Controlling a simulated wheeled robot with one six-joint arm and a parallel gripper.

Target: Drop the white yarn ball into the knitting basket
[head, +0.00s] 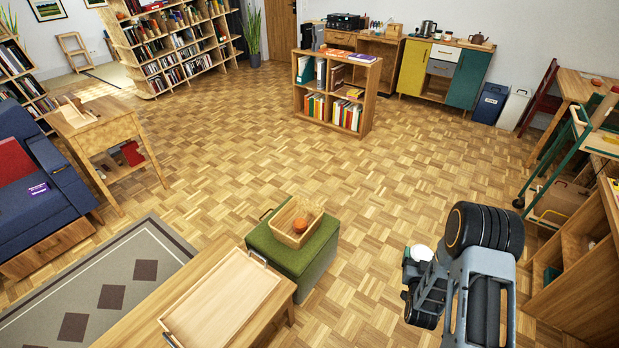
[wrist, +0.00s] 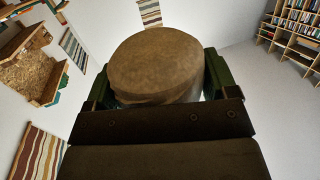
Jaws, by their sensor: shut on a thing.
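The knitting basket (head: 281,233) is a light, open-topped container on a green ottoman, left of my gripper in the head view. An orange ball (head: 300,226) is inside it.
The green ottoman (head: 317,262) stands beside a low wooden table (head: 275,308) with a tray (head: 222,300). A low bookcase (head: 369,95) stands farther back. Wooden shelving (head: 580,290) and a green trolley (head: 545,180) are at the right. The parquet floor between is clear.

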